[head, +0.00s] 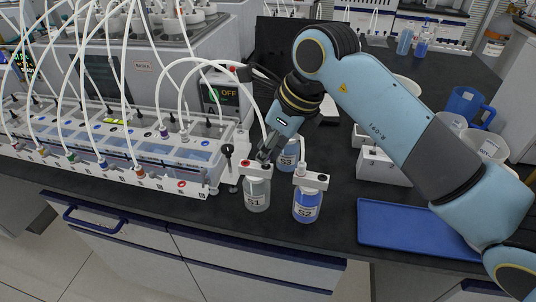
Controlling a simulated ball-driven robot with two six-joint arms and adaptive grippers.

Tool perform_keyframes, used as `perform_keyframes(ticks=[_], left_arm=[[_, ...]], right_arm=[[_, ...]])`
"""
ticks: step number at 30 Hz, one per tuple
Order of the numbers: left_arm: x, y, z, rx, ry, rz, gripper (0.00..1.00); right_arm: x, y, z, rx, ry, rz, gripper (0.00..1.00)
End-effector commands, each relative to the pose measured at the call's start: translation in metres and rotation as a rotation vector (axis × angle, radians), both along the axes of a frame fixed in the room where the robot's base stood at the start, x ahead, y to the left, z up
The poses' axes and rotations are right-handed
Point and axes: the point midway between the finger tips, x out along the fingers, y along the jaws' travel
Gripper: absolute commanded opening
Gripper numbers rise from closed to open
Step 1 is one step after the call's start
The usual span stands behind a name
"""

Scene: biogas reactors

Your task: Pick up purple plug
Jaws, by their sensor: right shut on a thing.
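My right gripper (268,154) points down at the top of the bottle marked S1 (257,194). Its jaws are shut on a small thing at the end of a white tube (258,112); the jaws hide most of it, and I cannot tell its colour. A small purple-blue plug (163,132) shows at the back row of the long clear bath (120,145) on the left, well away from my right gripper. My left gripper is not in view.
A bottle with blue liquid marked S2 (307,204) stands right of S1, and bottle S3 (288,158) stands behind. A blue tray (415,228) lies at the right. Blue jug (465,104) stands further back. Several white tubes arch over the bath.

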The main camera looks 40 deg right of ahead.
Motion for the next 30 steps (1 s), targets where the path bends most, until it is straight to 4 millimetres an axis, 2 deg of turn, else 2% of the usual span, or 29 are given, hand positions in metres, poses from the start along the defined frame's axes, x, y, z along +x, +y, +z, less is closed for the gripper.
perform_keyframes(ticks=[5,9,15,19,21,30], left_arm=[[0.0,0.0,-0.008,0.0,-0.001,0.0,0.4],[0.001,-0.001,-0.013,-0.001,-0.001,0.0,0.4],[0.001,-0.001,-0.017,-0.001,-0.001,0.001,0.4],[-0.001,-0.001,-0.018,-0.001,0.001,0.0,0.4],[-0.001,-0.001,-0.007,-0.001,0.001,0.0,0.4],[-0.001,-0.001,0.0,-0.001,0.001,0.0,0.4]], right_arm=[[0.001,0.0,0.029,-0.003,-0.007,0.002,0.01],[-0.035,-0.008,0.045,-0.01,-0.002,0.003,0.01],[-0.078,-0.015,0.072,-0.012,0.0,0.004,0.01],[-0.096,-0.016,0.083,-0.009,0.002,0.006,0.01],[-0.103,-0.018,0.09,-0.007,0.003,0.002,0.01],[-0.115,-0.018,0.097,-0.001,0.001,0.001,0.01]])
